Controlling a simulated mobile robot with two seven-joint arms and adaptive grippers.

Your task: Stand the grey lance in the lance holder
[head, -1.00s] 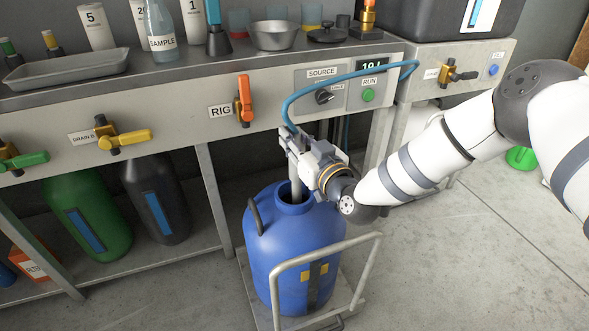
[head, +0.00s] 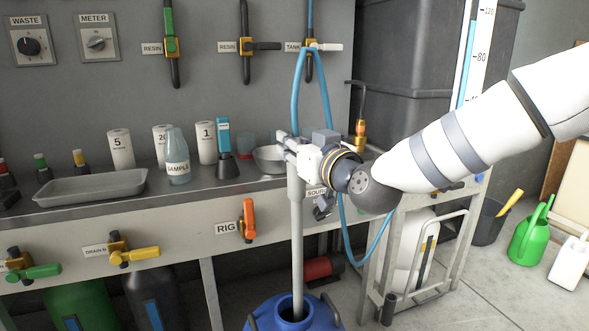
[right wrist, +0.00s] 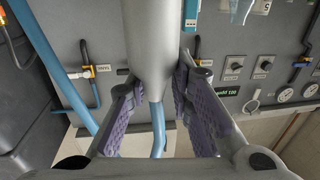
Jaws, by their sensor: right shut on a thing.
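The grey lance (head: 296,235) stands roughly upright in the head view. Its lower end is inside the mouth of the blue drum (head: 265,314), so its tip is hidden. My right gripper (head: 292,152) is shut on the lance near its top, at bench height. In the right wrist view, the lance (right wrist: 150,45) lies between the purple-padded fingers (right wrist: 157,78). A blue hose (head: 298,85) rises from the gripper area. I cannot identify the lance holder with certainty; a dark upright tube (head: 388,309) stands low beside a metal frame. My left gripper is not in view.
The bench (head: 180,236) behind the lance carries a tray (head: 91,188), a sample bottle (head: 177,160) and a metal bowl (head: 270,159). A hose loop (head: 355,258) hangs right of the lance. Clear floor (head: 480,285) lies to the right, before a green can (head: 527,243).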

